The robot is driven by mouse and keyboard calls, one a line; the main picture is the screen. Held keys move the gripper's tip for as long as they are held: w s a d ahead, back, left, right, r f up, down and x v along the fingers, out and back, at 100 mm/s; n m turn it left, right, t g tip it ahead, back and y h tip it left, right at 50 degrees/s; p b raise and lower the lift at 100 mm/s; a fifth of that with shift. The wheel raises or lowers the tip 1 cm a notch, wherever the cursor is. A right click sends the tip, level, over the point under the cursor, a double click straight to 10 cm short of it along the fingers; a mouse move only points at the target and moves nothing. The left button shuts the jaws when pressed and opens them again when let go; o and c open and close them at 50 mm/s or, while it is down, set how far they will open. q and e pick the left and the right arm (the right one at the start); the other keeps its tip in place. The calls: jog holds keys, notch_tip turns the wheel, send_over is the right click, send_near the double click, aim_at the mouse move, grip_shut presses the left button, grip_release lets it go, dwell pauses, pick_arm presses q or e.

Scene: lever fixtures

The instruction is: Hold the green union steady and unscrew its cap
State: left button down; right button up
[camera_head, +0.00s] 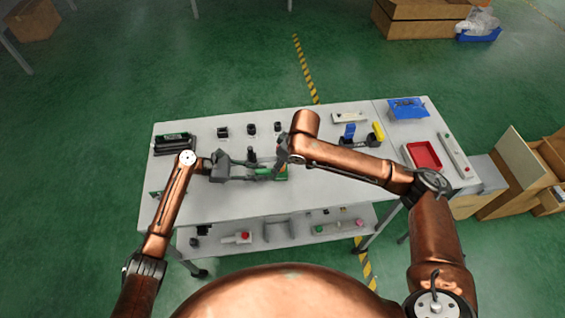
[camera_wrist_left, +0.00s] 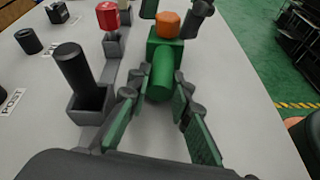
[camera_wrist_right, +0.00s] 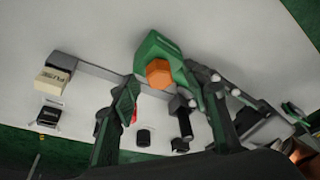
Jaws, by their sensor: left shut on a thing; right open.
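The green union (camera_head: 279,174) stands at the front middle of the table, mostly hidden by my grippers in the head view. In the left wrist view its green block (camera_wrist_left: 166,50) has an orange cap (camera_wrist_left: 167,24) on top and a round green stub (camera_wrist_left: 160,80) pointing towards me. My left gripper (camera_wrist_left: 160,95) is shut on the union at this stub. My right gripper (camera_wrist_right: 168,88) is open above the union. In the right wrist view the orange hexagonal cap (camera_wrist_right: 159,73) lies between its spread fingers, with no clear contact.
Beside the union stand a black post in a socket (camera_wrist_left: 80,75) and a red-topped post (camera_wrist_left: 107,16). A red tray (camera_head: 423,156), a blue bin (camera_head: 407,109) and a yellow-handled fixture (camera_head: 378,132) are at the right.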

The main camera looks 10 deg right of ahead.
jog(key=shift+c, duration=0.2)
jog(key=c, duration=1.1)
jog(key=n+g, duration=0.1)
jog(key=n, duration=0.3)
jog(key=shift+w+d+n+y, duration=0.1)
jog(key=shift+w+n+y, duration=0.05)
jog(key=shift+n+y, duration=0.25)
jog(key=n, duration=0.2)
jog(key=n+g, duration=0.1)
jog(key=n, duration=0.2)
jog(key=shift+w+r+g, duration=0.1)
jog(key=shift+g, duration=0.2)
jog(key=n+g, duration=0.1)
jog(key=n, duration=0.5)
jog(key=shift+w+g, duration=0.1)
jog(key=shift+g, duration=0.3)
jog(key=n, duration=0.2)
jog(key=n+h, duration=0.1)
jog(key=n, duration=0.1)
jog(key=n+g+h, duration=0.1)
jog(key=n, duration=0.2)
jog(key=shift+w+a, duration=0.1)
jog(key=shift+a, duration=0.15)
jog(key=o, duration=1.3)
jog(key=shift+c, duration=0.2)
